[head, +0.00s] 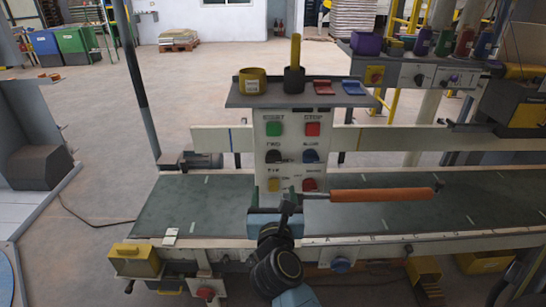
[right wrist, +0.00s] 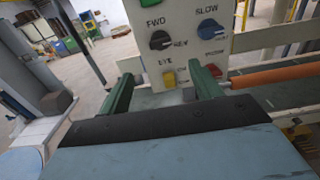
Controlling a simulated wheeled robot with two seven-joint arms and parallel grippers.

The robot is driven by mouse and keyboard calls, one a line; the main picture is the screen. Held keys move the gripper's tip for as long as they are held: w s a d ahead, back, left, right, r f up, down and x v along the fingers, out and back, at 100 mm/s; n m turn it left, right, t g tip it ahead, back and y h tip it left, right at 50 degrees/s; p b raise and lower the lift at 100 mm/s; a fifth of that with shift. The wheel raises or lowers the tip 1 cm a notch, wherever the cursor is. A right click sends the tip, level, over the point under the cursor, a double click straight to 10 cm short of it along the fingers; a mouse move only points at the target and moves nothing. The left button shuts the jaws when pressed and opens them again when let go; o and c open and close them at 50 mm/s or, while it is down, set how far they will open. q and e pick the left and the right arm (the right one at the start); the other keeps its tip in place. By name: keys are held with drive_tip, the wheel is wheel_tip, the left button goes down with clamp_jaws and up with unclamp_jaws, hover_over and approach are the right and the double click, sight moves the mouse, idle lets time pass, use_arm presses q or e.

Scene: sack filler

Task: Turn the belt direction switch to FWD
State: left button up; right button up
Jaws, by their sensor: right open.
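The belt direction switch is a black knob (right wrist: 160,40) on the white control panel (right wrist: 143,17), with FWD printed above it and REV to its right. Its bar lies roughly sideways, and its right end appears to face REV. In the head view the right gripper (head: 278,194) is at the panel's lower edge. My left gripper is out of view.
Green (head: 274,129) and red (head: 312,129) buttons sit above the knobs, yellow and red ones below. A shelf (head: 300,101) with cups tops the panel. An orange roller (head: 382,195) lies to the right, over the green belt (head: 190,205).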

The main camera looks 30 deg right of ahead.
sight(274, 162)
drive_tip(key=x, duration=1.2)
drive_tip(key=shift+w+d, duration=0.1)
drive_tip(key=shift+d, duration=0.1)
drive_tip(key=shift+c, duration=0.4)
drive_tip(key=c, duration=0.9)
drive_tip(key=shift+r+n+p, duration=0.15)
drive_tip(key=shift+n+p, duration=0.85)
drive_tip(key=shift+p, duration=0.15)
drive_tip(key=n+p, duration=0.5)
drive_tip(key=n, duration=0.1)
drive_tip(key=shift+p, duration=0.35)
drive_tip(key=n+p, duration=0.3)
drive_tip(key=n, duration=0.2)
drive_tip(key=shift+n+p, duration=1.45)
drive_tip(key=shift+n, duration=1.05)
